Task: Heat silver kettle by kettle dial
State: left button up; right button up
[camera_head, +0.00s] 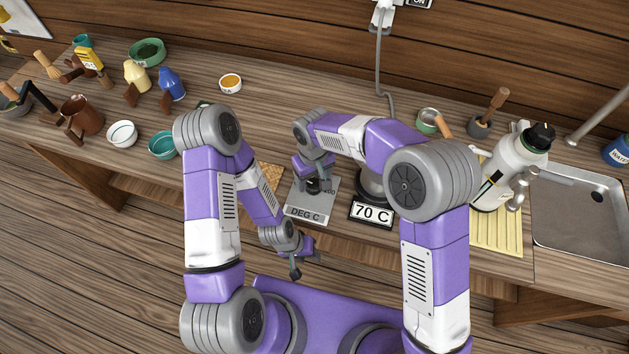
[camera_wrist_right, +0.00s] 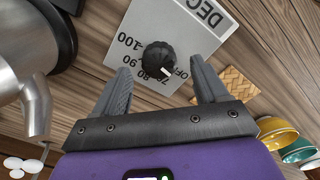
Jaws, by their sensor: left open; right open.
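The kettle dial is a black knob (camera_wrist_right: 159,58) with a white mark on a grey plate (camera_wrist_right: 195,28) marked OFF, 70, 80, 90 and 100. The white mark lies near the 70 and OFF labels. My right gripper (camera_wrist_right: 160,66) is open, its fingers on either side of the knob; contact is unclear. In the head view the right gripper (camera_head: 312,178) hides part of the dial. The silver kettle (camera_wrist_right: 22,70) shows at the left of the wrist view, on a dark base (camera_wrist_right: 62,38). My left gripper (camera_head: 296,266) is open and empty before the counter's front edge.
A display (camera_head: 371,212) reads 70 C. A white bottle-like machine (camera_head: 502,172) and a sink (camera_head: 575,215) stand to the right. Cups, bowls and bottles are at the left. A woven mat (camera_head: 271,175) lies beside the dial plate.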

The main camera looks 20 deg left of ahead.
aim_at(314, 184)
jog(key=shift+f, duration=2)
jog(key=shift+w, duration=0.1)
jog(key=c, duration=1.1)
jog(key=shift+o, duration=0.2)
